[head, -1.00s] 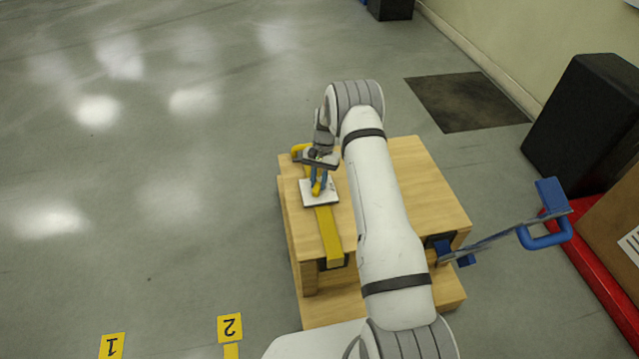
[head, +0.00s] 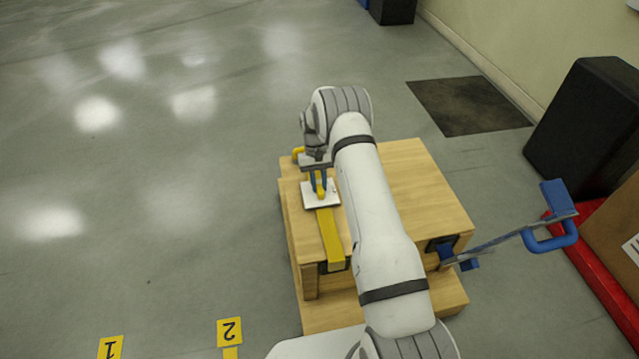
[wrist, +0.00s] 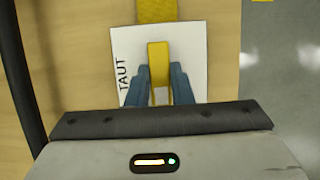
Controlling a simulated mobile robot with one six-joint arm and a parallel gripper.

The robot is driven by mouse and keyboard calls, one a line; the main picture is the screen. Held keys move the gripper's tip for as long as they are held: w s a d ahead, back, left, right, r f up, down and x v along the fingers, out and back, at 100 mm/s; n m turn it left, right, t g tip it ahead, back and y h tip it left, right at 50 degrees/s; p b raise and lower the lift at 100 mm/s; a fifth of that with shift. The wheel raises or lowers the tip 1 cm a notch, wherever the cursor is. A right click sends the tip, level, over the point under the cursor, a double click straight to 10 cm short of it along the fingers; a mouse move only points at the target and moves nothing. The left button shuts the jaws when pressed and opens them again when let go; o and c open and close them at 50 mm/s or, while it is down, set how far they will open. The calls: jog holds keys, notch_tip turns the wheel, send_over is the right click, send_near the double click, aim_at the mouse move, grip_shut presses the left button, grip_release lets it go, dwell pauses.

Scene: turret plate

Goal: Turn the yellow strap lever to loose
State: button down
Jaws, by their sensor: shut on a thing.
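The yellow strap lever (wrist: 158,62) stands over a white plate (wrist: 196,45), which carries the word TAUT on its left side in the wrist view. My gripper (wrist: 159,88) is shut on the lever, with a blue finger on each side. In the head view my gripper (head: 318,181) is above the white plate (head: 309,199). The yellow strap (head: 331,239) runs from the plate to the near edge of a wooden crate (head: 440,205). Any LOOSE marking is not visible, and the fingers partly cover the plate.
A blue-handled bar (head: 515,233) sticks out from the crate's right side. A black box (head: 585,120) and a red base (head: 595,275) stand further right. Open grey floor lies to the left.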

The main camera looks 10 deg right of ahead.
dwell(0.3)
jog(key=c, duration=1.3)
grip_release()
jog(key=shift+p+v, duration=0.7)
jog(key=shift+v, duration=3.2)
